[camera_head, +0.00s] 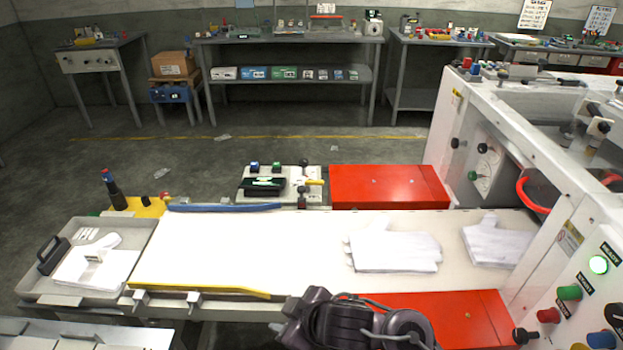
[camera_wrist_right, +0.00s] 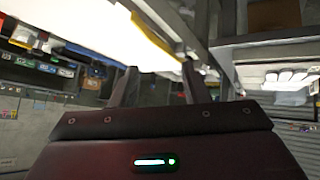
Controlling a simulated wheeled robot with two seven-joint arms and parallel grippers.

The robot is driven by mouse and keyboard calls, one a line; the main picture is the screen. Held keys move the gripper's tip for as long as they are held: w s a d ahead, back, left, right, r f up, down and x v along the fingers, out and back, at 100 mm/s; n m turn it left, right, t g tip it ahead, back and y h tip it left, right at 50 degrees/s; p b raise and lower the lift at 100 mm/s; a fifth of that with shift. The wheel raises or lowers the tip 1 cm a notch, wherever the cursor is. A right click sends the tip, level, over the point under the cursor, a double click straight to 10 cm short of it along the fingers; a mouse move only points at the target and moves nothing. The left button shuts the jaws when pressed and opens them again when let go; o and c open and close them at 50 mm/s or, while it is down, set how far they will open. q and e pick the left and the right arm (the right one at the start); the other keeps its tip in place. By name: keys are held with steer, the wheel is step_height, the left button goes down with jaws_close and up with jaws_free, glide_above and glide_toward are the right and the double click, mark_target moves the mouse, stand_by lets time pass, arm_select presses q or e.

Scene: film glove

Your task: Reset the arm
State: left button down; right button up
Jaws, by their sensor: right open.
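My right arm shows at the bottom middle of the head view, with the dark right gripper (camera_head: 335,322) in front of the near edge of the white work surface (camera_head: 240,245). In the right wrist view the two fingers of the right gripper (camera_wrist_right: 158,76) stand apart with nothing between them. A flat white glove pair (camera_head: 393,248) lies on the surface, clear of the gripper. Another white glove (camera_head: 492,243) lies further right at the machine's opening. My left gripper is not in view.
A grey tray (camera_head: 32,283) with white gloves sits at the surface's left end. A yellow rail (camera_head: 200,289) runs along the near edge and a blue rail (camera_head: 222,208) along the far edge. The white machine (camera_head: 570,225) stands right. A red panel (camera_head: 470,315) is beside my right arm.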

steer(key=s+d+f+m+g+h, duration=0.1)
steer(key=s+d+m+h, duration=0.35)
steer(key=d, duration=0.75)
steer(key=s+d+f+m+g+h, duration=0.1)
steer(key=s+d+m+g+h, duration=0.1)
steer(key=s+d+m, duration=0.75)
step_height(320, 180, down, 31)
steer(key=d+n+g, duration=0.1)
steer(key=d+n, duration=0.2)
steer(key=n, duration=0.1)
steer(key=s+d+f+g, duration=0.1)
steer(key=s+d+f, duration=0.2)
steer(key=s+f, duration=1.4)
steer(key=shift+s+f, duration=0.35)
steer(key=shift+s, duration=0.8)
